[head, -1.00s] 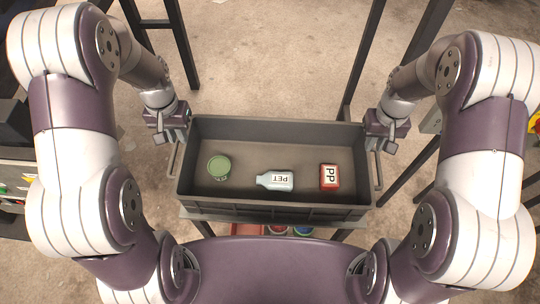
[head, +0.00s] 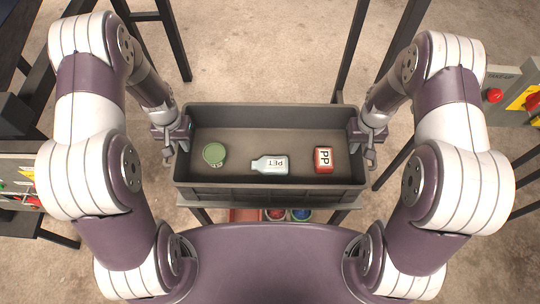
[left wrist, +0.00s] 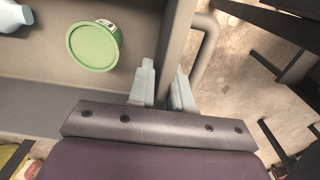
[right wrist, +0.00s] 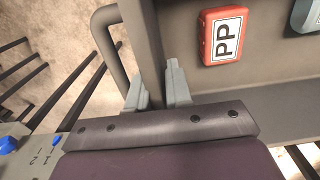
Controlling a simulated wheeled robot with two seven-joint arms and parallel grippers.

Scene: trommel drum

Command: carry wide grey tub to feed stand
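The wide grey tub (head: 280,194) rests level on a stand in front of me. It holds a green round pot (head: 214,154), a pale PET bottle (head: 270,165) and a red PP container (head: 324,160). My left gripper (head: 176,142) is at its left end wall; in the left wrist view its fingers (left wrist: 162,88) straddle the wall closely, beside the outer handle (left wrist: 204,40). My right gripper (head: 367,146) is at the right end wall; in the right wrist view its fingers (right wrist: 155,88) straddle that wall closely, beside its handle (right wrist: 104,30). Both look shut on the tub walls.
The stand's dark edge (head: 340,206) shows under the tub, with red and blue round items (head: 288,214) below. A control panel (head: 508,92) stands at the right and another machine (head: 22,180) at the left. Dark posts rise beyond; the floor behind the tub is clear.

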